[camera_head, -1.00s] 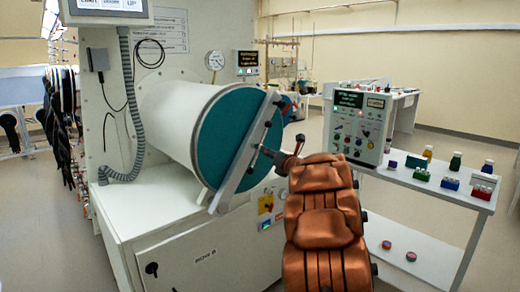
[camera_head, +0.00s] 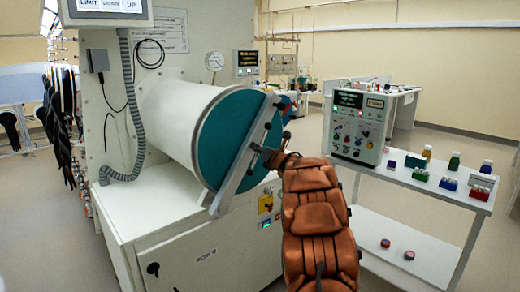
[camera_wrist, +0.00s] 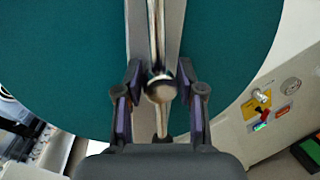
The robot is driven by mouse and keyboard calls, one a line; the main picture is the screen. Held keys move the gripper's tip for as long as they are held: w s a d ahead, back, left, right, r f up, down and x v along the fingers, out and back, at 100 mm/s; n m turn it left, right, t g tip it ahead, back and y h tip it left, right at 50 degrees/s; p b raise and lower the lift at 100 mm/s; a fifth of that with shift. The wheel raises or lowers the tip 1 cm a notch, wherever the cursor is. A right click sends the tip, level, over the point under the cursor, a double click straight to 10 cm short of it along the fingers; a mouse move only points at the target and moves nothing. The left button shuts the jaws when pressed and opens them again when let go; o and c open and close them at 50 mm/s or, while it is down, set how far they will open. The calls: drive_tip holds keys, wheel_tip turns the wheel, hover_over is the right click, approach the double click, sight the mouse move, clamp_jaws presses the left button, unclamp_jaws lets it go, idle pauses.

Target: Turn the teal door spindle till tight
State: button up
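The round teal door (camera_head: 224,140) closes the end of a white horizontal cylinder. A grey bar (camera_head: 238,170) crosses it diagonally, and the spindle's dark handle with small knobs (camera_head: 268,125) stands in front of the bar. My gripper (camera_head: 266,154) is at the lower end of this handle. In the wrist view, the teal door (camera_wrist: 60,60) fills the back. The fingers stand apart on either side of the knob, with a narrow gap showing on each side.
The white cabinet (camera_head: 200,250) stands below the cylinder, with a switch panel (camera_wrist: 265,105) right of the door. A control box (camera_head: 357,125) and several small bottles stand on a white side table (camera_head: 410,178) at the right. Open floor lies at lower left.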

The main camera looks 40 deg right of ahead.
clamp_jaws()
idle(0.6)
